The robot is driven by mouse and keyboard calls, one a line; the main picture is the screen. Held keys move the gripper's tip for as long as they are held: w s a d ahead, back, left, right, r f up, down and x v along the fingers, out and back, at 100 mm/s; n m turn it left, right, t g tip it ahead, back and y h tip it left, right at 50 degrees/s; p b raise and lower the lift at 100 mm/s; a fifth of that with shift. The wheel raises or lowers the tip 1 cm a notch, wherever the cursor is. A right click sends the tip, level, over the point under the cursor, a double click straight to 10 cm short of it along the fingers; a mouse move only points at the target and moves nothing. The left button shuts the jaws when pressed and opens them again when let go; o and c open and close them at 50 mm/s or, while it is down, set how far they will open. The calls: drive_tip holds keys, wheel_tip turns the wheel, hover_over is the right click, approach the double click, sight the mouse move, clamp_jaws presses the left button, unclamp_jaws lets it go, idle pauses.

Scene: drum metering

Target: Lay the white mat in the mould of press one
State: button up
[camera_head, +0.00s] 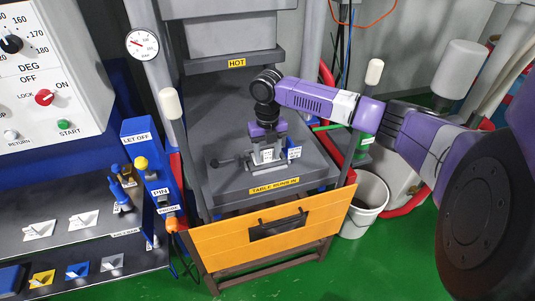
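My gripper (268,158) points down over the grey press table, under the HOT sign (236,62). It is at a pale grey, block-like piece that may be the mould; the fingers and this piece overlap, so I cannot tell whether they are open or shut. A small white tag with blue marks (294,153) stands just right of the gripper. I cannot make out the white mat for certain; white pieces lie on the left shelf, one at its left (39,230) and one further right (83,220).
An orange guard (215,254) spans the press front below the table edge. A blue LET OFF post (146,170) and a white-knobbed lever (170,105) stand left. A white bucket (365,206) stands right. Yellow (42,278), blue (77,270) and grey (112,262) pieces lie on the lower shelf.

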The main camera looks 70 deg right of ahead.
wheel_tip(320, 180, up, 12)
drive_tip(key=b, duration=0.2)
drive_tip(key=shift+r, duration=0.15)
idle(0.5)
idle(0.5)
